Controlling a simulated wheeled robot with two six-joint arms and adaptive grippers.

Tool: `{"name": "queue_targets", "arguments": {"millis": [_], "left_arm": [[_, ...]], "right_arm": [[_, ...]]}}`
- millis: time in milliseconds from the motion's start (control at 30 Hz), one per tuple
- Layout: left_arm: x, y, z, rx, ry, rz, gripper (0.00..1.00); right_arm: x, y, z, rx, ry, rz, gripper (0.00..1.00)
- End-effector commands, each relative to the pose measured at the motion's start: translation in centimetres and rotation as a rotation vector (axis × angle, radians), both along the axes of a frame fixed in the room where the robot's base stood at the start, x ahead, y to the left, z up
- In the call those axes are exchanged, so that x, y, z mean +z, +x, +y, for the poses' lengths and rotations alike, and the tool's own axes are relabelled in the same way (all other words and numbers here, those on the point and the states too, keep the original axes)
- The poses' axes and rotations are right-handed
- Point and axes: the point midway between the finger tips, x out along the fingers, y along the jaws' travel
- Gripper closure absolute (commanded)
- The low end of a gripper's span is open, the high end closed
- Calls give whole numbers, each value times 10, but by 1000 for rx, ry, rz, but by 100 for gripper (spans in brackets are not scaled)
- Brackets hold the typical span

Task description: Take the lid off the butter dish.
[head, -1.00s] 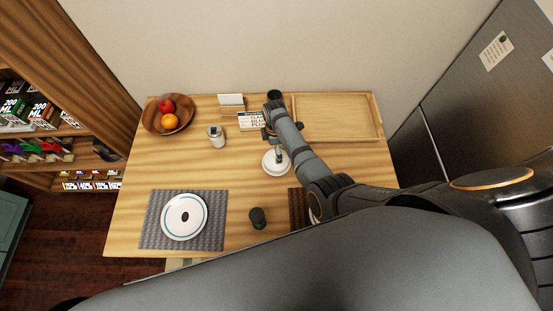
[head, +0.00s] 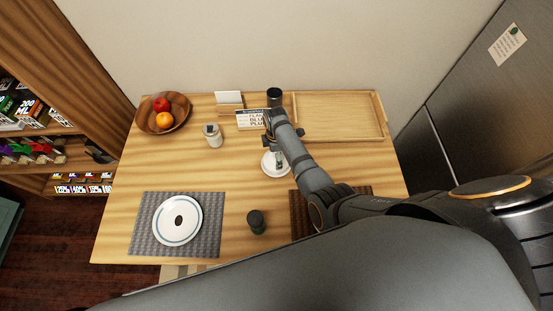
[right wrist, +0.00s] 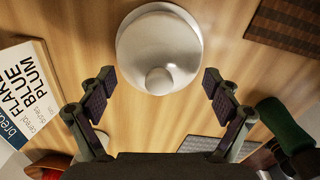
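The white round butter dish (head: 269,171) stands on the wooden table, partly hidden by my right arm in the head view. In the right wrist view its domed lid (right wrist: 158,45) with a round knob (right wrist: 159,81) sits on the dish. My right gripper (right wrist: 160,83) is open above the dish, its two fingers on either side of the knob and apart from it. In the head view the gripper (head: 278,150) is mostly hidden behind its own arm. My left gripper is not in view.
A jar (head: 213,136), fruit bowl (head: 150,125) and plate (head: 178,219) are to the left. A dark green container (head: 257,221) stands in front.

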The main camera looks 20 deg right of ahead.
Motion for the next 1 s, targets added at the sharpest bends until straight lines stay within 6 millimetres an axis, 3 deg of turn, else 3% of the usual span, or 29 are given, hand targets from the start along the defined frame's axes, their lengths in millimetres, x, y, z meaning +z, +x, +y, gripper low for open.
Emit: {"name": "queue_targets", "arguments": {"millis": [67, 533, 1000], "left_arm": [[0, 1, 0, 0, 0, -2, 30], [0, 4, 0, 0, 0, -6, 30], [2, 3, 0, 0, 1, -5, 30]], "right_arm": [[0, 0, 0, 0, 0, 0, 29], [-2, -1, 0, 0, 0, 3, 92], [-2, -4, 0, 0, 1, 11, 94]]}}
